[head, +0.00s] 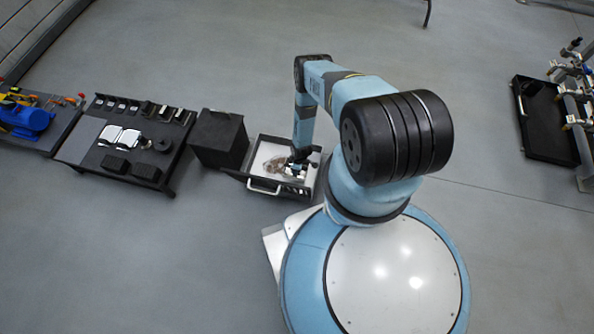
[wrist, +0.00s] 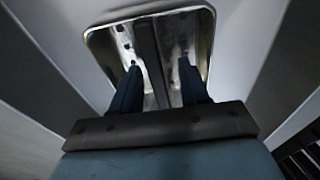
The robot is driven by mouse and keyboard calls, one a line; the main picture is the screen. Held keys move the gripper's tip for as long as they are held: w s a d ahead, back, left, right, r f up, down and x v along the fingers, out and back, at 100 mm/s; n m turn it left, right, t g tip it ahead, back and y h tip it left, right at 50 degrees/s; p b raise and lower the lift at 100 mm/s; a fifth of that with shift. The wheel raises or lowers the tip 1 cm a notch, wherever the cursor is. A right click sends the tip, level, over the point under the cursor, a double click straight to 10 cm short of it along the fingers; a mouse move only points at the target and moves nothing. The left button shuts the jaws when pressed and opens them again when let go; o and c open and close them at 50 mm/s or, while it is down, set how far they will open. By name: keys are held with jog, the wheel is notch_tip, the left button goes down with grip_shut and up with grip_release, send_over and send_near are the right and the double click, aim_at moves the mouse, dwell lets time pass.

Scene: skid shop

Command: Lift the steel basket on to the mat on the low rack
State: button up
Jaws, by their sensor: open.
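The steel basket (wrist: 203,20) is a shiny metal box with a rounded rim in the wrist view. A dark bar (wrist: 146,40) runs across its middle, like a handle. In the head view the basket (head: 297,171) is small and partly hidden under my arm, on the white-topped cart. My gripper (wrist: 158,78) is open over the basket, with one finger on each side of the bar, apart from it. I cannot tell how deep the fingertips reach. A low dark rack (head: 171,176) stands at the left; a bare grey patch (head: 79,140) on it may be the mat.
The white-topped cart (head: 249,181) has a front handle and a brownish patch on top. A black box (head: 219,139) stands between it and the rack. The rack carries black blocks and white pads. A blue machine (head: 27,117) is farther left. Open floor lies in front.

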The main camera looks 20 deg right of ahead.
grip_shut()
dwell(0.4)
